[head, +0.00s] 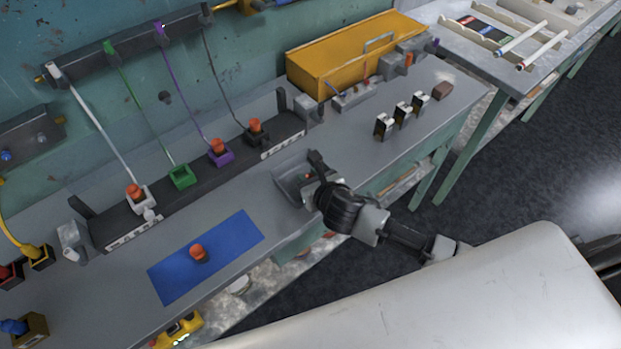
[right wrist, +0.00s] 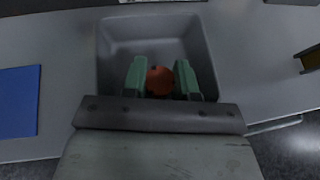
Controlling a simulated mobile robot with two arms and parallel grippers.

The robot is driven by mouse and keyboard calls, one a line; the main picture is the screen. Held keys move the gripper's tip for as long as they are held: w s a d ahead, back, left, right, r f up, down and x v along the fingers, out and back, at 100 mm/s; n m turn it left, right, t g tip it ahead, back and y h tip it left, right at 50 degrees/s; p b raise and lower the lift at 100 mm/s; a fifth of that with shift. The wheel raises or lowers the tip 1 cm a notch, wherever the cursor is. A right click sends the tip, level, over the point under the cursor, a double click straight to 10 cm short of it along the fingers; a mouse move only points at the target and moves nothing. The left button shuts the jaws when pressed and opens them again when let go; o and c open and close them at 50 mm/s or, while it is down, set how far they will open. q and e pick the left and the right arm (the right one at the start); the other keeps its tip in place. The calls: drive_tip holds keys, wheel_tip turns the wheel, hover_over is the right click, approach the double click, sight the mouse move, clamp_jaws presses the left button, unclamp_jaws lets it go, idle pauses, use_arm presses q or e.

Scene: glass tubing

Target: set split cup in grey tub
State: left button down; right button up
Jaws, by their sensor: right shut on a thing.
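The grey tub (head: 289,184) stands near the front edge of the workbench, to the right of the blue mat. My right gripper (head: 312,176) is over the tub and is shut on an orange-red cup (right wrist: 160,81). In the right wrist view the cup sits between the green finger pads, with the tub (right wrist: 118,60) around and beneath it. I cannot tell whether the cup touches the tub floor. Its split is not clear in this view. My left gripper is not in view.
Another orange cup (head: 198,253) stands on the blue mat (head: 232,250). Behind is a dark rack (head: 200,180) with coloured holders and several orange caps. A yellow toolbox (head: 345,50) stands at the back. Several black-and-white blocks (head: 403,115) stand to the right of the tub.

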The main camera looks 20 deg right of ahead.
drive_tip(key=o, duration=0.8)
drive_tip(key=shift+s+f, duration=0.3)
drive_tip(key=shift+f, duration=0.2)
drive_tip(key=shift+s+f, duration=0.25)
drive_tip(key=shift+f, duration=0.25)
drive_tip(key=shift+o, duration=0.5)
drive_tip(key=shift+a+g, duration=0.15)
drive_tip(key=shift+g, duration=0.15)
drive_tip(key=shift+w+d, duration=0.15)
drive_tip(key=shift+d, duration=0.1)
drive_tip(key=shift+w+r, duration=0.1)
drive_tip(key=shift+r, duration=0.5)
drive_tip(key=shift+s+r, duration=0.15)
drive_tip(key=shift+s, duration=0.2)
drive_tip(key=v, duration=1.1)
drive_tip(key=shift+r, duration=0.2)
drive_tip(key=shift+w, duration=0.1)
